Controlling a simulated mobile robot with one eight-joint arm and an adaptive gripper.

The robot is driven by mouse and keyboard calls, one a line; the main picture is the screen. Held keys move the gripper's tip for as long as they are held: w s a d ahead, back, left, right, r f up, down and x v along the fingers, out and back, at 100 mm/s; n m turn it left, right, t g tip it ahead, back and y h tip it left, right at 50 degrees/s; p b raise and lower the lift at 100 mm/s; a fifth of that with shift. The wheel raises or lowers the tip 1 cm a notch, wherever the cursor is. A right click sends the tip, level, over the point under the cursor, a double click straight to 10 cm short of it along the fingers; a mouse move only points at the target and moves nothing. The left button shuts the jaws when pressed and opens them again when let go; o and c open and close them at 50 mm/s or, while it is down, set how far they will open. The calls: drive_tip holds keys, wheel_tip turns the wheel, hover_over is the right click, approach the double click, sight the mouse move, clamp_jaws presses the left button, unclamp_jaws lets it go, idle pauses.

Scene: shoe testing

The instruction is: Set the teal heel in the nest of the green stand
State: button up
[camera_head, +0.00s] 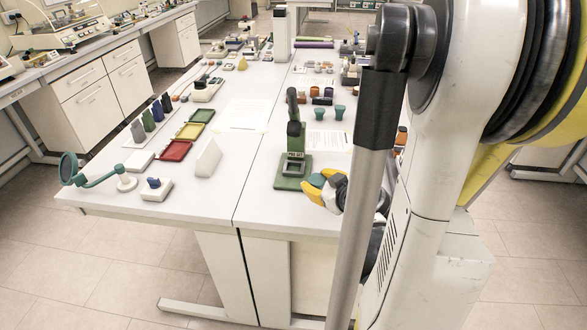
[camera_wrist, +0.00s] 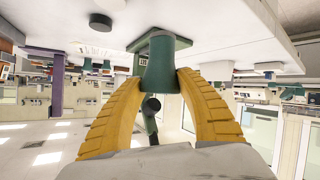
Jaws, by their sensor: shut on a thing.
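The teal heel (camera_head: 316,180) is held between the yellow fingers of my gripper (camera_head: 322,187), just right of the green stand, near the table's front edge. In the wrist view, the teal heel (camera_wrist: 160,68) is pinched between the two curved yellow fingers of my gripper (camera_wrist: 162,79). The green stand (camera_head: 293,183) has a flat base, a dark upright post and a square frame low at its front, seemingly the nest. The frame looks empty. In the wrist view, the stand's base (camera_wrist: 137,44) shows behind the heel, which hides part of it.
A white wedge-shaped block (camera_head: 208,158) stands left of the stand. Two teal cups (camera_head: 339,112) and a paper sheet (camera_head: 329,140) lie behind it. Red, yellow and green trays (camera_head: 174,150) sit farther left. The tabletop between wedge and stand is clear.

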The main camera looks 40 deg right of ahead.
drive_tip(key=shift+s+d+r, duration=0.15)
drive_tip(key=shift+s+d, duration=0.1)
drive_tip(key=shift+d, duration=0.2)
drive_tip(key=shift+w+d, duration=0.15)
drive_tip(key=shift+w, duration=0.2)
drive_tip(key=w+d+f, duration=0.1)
drive_tip(key=w, duration=0.4)
drive_tip(key=w+d+f+b, duration=0.1)
drive_tip(key=w+d, duration=0.1)
drive_tip(key=w, duration=0.3)
drive_tip(key=w+d+f, duration=0.1)
drive_tip(key=w+d, duration=0.1)
drive_tip(key=w, duration=0.4)
drive_tip(key=shift+w+d+b, duration=0.1)
drive_tip(key=shift+d+b, duration=0.15)
drive_tip(key=shift+b, duration=0.05)
drive_tip(key=shift+f, duration=0.3)
drive_tip(key=shift+f, duration=0.2)
drive_tip(key=o, duration=1.2)
drive_tip(key=shift+c, duration=0.2)
